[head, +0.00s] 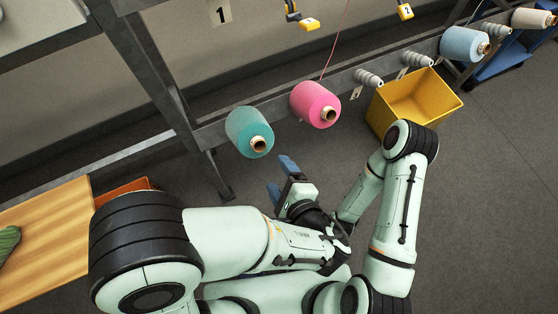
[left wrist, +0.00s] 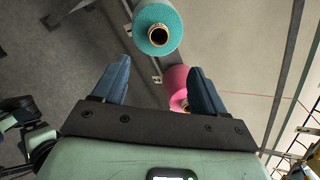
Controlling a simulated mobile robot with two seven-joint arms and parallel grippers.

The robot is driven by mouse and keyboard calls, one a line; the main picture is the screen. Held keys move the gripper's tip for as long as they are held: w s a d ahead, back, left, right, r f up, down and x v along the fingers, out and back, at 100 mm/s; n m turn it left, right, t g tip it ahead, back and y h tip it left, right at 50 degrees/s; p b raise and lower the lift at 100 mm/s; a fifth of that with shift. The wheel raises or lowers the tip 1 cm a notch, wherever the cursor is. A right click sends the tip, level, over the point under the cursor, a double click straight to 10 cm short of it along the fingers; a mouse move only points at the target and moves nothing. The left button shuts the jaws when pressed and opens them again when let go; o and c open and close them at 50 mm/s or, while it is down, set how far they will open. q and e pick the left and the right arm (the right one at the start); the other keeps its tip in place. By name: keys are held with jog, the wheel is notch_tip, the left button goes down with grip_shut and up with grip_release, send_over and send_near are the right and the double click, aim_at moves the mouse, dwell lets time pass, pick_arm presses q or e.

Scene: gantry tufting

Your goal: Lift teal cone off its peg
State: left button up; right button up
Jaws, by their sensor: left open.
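The teal cone (head: 246,130) sits on its peg on the rack rail, its brown core end facing me. It also shows in the left wrist view at the top (left wrist: 172,18), ahead of and between the fingertips. My left gripper (head: 281,177) is open and empty, below and to the right of the teal cone and apart from it. Its two blue fingers spread wide in the left wrist view (left wrist: 160,72). My right arm folds at the right of the head view; its gripper does not show.
A pink cone (head: 315,104) hangs just right of the teal one, with a thread rising from it. A yellow bin (head: 447,104), small grey spindles (head: 367,78) and a light blue cone (head: 463,44) stand farther right. A wooden table (head: 50,235) is at left.

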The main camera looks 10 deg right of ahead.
aim_at(259, 145)
pick_arm(q)
jog(key=x, duration=1.3)
jog(key=shift+a+f+b, duration=0.1)
jog(key=shift+a+b, duration=0.1)
jog(key=shift+b, duration=0.1)
grip_shut()
jog(key=c, duration=0.9)
grip_release()
grip_shut()
jog(key=shift+s+d+r, duration=0.15)
jog(key=shift+s+r, duration=0.25)
jog(key=shift+r, duration=0.15)
